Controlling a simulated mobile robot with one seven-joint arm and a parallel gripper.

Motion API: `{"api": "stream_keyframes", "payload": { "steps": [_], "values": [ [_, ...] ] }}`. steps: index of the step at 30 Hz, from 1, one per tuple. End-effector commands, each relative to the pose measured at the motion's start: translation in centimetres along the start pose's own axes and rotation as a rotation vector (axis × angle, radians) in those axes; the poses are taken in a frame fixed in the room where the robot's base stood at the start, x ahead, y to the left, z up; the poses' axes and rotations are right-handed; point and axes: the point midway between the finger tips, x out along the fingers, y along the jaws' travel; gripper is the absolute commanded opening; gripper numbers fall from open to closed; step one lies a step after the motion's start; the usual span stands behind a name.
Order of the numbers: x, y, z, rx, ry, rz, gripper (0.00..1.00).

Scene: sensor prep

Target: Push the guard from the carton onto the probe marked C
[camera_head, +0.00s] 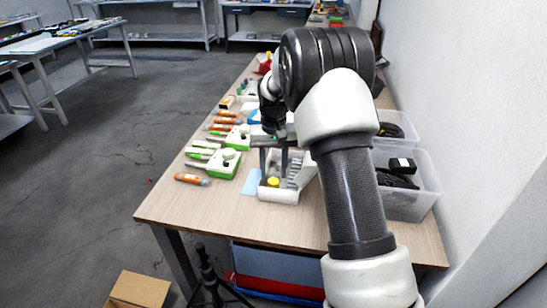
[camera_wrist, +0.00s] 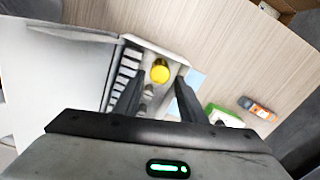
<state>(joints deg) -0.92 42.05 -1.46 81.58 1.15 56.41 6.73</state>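A white carton (camera_head: 283,196) stands near the front of the wooden table, with a row of grey slots inside. A round yellow piece, probably the guard (camera_head: 273,182), sits in the carton's near end; it also shows in the wrist view (camera_wrist: 160,72). My gripper (camera_head: 273,165) points down over the carton, its fingers apart. In the wrist view my gripper (camera_wrist: 160,88) has one finger each side of the yellow piece, with no visible grip. Orange and grey probes, one at the front (camera_head: 192,179), lie left of the carton. I cannot read any letter C.
Clear bins with black items (camera_head: 410,203) stand at the right by the wall. The table's front left corner is clear.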

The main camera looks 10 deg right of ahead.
Motion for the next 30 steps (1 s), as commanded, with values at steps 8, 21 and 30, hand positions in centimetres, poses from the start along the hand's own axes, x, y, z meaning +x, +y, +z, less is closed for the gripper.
{"api": "stream_keyframes", "payload": {
  "steps": [8,21,30],
  "values": [
    [4.2,0.0,0.0,0.000,-0.001,0.000,0.38],
    [5.0,0.0,0.0,0.000,0.001,0.000,0.38],
    [5.0,0.0,0.0,0.000,0.001,0.000,0.07]
  ]
}}
